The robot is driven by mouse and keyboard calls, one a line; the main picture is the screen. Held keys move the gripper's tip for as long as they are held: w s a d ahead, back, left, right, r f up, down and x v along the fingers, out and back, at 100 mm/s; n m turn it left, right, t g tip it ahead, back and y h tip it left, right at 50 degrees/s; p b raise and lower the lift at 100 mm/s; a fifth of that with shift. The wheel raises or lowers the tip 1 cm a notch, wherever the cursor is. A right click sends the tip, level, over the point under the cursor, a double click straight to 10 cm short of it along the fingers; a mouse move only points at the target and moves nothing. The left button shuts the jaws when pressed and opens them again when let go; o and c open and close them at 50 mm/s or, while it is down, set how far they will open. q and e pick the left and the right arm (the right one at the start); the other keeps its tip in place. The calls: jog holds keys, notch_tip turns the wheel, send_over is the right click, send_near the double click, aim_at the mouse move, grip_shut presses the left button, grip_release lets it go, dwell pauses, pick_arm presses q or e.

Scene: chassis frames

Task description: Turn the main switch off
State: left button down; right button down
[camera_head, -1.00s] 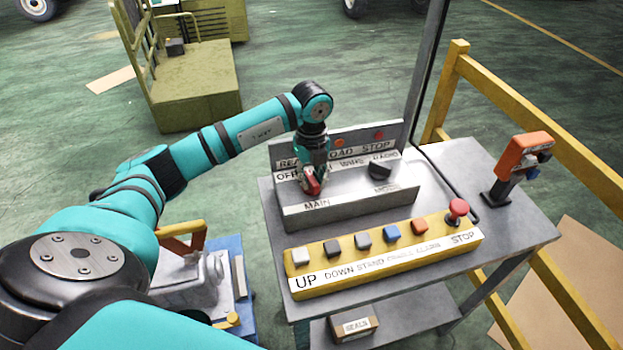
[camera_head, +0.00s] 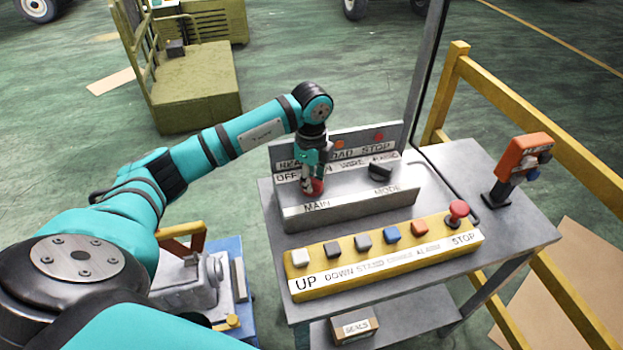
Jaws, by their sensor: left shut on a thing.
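The grey control box (camera_head: 350,206) stands at the back of the metal cart, with an OFF label at its left and a MAIN label below. My left gripper (camera_head: 312,188) points down at the main switch (camera_head: 315,187), a red knob above the MAIN label. It is shut on the knob, and its fingers hide most of it, so the knob's exact angle cannot be told. The black mode knob (camera_head: 380,171) sits to the right, apart from the gripper. My right gripper is not in view.
A yellow button panel (camera_head: 385,262) with several buttons and a red stop button (camera_head: 458,211) lies in front of the box. An orange handheld tool (camera_head: 523,158) stands on the cart (camera_head: 520,232) at right. A yellow railing (camera_head: 560,120) runs behind; a dark post rises beside the box.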

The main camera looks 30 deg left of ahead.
pick_arm(q)
jog(key=shift+w+a+r, duration=0.1)
jog(key=shift+r, duration=0.1)
jog(key=c, duration=1.2)
grip_release()
jog(key=shift+f, duration=0.1)
jog(key=shift+c, duration=0.2)
notch_tip(320, 180, up, 12)
